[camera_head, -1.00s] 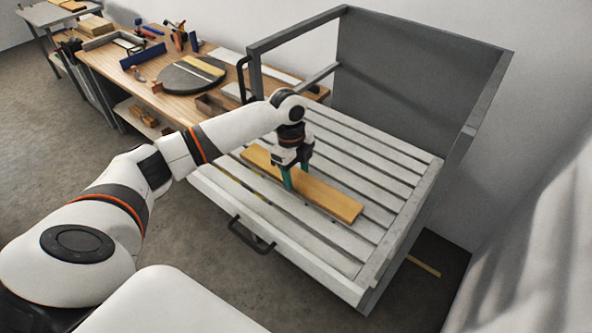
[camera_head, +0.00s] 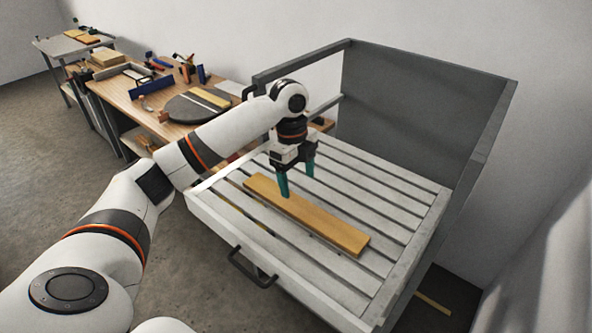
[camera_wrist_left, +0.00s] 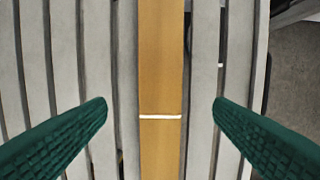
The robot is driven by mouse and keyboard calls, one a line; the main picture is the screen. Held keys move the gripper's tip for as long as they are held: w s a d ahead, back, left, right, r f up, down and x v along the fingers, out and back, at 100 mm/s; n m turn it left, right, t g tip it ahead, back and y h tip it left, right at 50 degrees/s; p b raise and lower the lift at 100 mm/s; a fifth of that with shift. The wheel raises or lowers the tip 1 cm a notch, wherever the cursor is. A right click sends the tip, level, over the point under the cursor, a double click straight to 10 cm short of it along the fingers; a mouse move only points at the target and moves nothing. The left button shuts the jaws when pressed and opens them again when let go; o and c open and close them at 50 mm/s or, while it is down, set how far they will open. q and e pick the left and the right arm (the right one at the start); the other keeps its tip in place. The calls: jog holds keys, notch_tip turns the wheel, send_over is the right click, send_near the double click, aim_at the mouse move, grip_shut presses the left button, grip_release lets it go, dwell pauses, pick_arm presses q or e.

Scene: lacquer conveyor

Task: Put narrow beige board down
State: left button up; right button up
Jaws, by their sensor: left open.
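The narrow beige board (camera_head: 325,227) lies flat on the slatted grey bed of the cart, running from the upper left to the lower right. In the left wrist view the board (camera_wrist_left: 161,60) runs up the middle, with a thin white line across it. My left gripper (camera_head: 298,194) is just above the board. Its green fingers (camera_wrist_left: 161,112) are apart, one on each side of the board, with a gap between each finger and the board. Nothing is held between them. My right gripper is not in view.
The cart's slatted bed (camera_head: 400,205) has bare room around the board. A grey panel (camera_head: 410,115) and side rails stand along its far sides, and a black handle (camera_head: 250,268) is at the front. A wooden workbench (camera_head: 150,98) holds a round dark disc (camera_head: 190,109) and tools.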

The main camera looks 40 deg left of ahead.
pick_arm(q)
jog(key=shift+a+r+b, duration=0.2)
jog(key=shift+r+b, duration=0.25)
jog(key=shift+r, duration=1.7)
jog(key=shift+f, duration=0.1)
